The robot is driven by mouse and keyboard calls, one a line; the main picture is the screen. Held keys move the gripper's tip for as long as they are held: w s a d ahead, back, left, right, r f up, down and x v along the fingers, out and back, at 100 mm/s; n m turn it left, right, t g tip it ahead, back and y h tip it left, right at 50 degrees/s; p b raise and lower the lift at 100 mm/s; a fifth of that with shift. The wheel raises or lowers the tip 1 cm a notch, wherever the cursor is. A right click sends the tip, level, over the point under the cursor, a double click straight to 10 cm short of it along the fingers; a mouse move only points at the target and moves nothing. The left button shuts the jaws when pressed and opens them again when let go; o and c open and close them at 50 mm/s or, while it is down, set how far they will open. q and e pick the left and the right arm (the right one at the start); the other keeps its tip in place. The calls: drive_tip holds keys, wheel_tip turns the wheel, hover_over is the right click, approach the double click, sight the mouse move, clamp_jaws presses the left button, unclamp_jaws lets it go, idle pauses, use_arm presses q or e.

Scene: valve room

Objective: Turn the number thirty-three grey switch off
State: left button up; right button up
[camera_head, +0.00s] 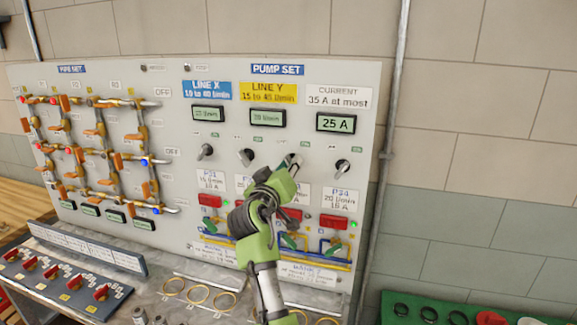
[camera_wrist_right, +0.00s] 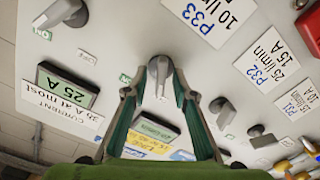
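The grey switch 33 (camera_head: 293,159) is third in the row of four grey switches on the white panel, above the P33 label (camera_wrist_right: 203,17). In the head view my right gripper (camera_head: 283,176) is in front of it and partly hides it. In the right wrist view the switch (camera_wrist_right: 160,72) lies between the two fingertips of my right gripper (camera_wrist_right: 158,94), which are spread apart with gaps on both sides. Whether a fingertip touches it I cannot tell. My left gripper is not in view.
Grey switches stand on both sides: 32 (camera_head: 247,157) and 34 (camera_head: 342,168). The current display (camera_head: 336,123) reads 25 A. Red switches and blue and yellow pipes lie below, partly behind my arm. A vertical conduit (camera_head: 388,150) runs right of the panel.

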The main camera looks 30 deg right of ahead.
wheel_tip(320, 180, up, 10)
idle(0.5)
drive_tip(key=shift+f, duration=0.1)
drive_tip(key=s+a+f+m+b, duration=0.4)
drive_tip(key=s+a+f+b, duration=0.5)
drive_tip(key=a+f+b, duration=0.15)
drive_tip(key=p+x, duration=0.6)
drive_tip(key=x, duration=0.7)
drive_tip(key=shift+w+d+r+p, duration=0.2)
drive_tip(key=shift+w+r+p, duration=0.05)
drive_tip(key=shift+p, duration=0.15)
clamp_jaws()
